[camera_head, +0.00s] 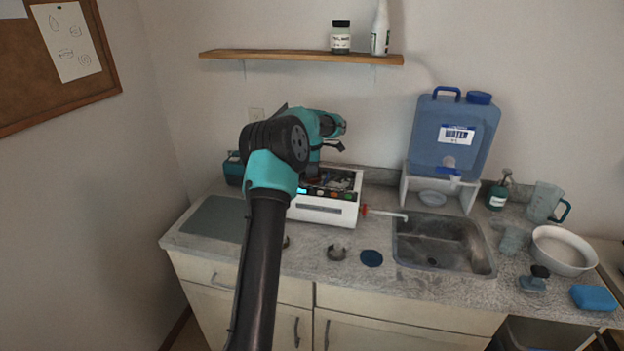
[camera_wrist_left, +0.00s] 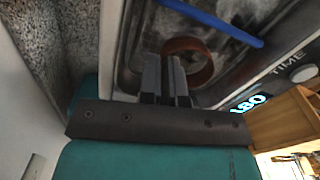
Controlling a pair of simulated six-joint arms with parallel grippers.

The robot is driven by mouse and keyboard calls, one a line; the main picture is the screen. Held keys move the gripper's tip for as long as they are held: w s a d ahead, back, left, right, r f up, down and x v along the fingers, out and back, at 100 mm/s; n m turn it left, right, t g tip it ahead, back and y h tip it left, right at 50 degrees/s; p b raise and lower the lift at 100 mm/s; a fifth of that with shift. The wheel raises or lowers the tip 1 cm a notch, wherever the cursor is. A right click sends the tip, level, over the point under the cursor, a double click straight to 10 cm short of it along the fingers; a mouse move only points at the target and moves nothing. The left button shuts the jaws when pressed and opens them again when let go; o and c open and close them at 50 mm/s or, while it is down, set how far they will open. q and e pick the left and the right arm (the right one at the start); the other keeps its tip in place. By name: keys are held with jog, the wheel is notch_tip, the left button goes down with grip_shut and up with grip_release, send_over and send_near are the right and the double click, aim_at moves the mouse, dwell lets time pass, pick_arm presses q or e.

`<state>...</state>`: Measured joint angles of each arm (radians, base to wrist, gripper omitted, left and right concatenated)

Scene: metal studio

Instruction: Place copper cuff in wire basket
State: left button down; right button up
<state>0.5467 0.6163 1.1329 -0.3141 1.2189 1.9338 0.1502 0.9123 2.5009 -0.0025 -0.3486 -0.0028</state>
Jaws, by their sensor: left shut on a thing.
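The copper cuff (camera_wrist_left: 188,60) is a brown open ring in the left wrist view. My left gripper (camera_wrist_left: 166,68) is shut on one side of its band. The cuff is over the metal basin of the white cleaner (camera_head: 321,214); I cannot tell whether it touches the bottom. A blue bar (camera_wrist_left: 212,22) crosses above the basin, perhaps the wire basket's handle; the basket mesh cannot be made out clearly. In the head view my left arm reaches over the cleaner and hides part of it, and the fingertips cannot be made out.
On the counter in front lie a dull metal cuff (camera_head: 337,253), another cuff partly behind my arm, and a dark blue disc (camera_head: 371,258). A grey mat (camera_head: 213,219) lies left. A sink (camera_head: 444,242), a blue water container (camera_head: 455,130) and a white bowl (camera_head: 562,250) stand right.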

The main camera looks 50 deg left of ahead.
pick_arm(q)
jog(key=shift+f, duration=1.7)
jog(key=shift+f, duration=0.1)
jog(key=c, duration=1.6)
grip_release()
notch_tip(320, 180, up, 12)
jog(key=shift+r, duration=0.15)
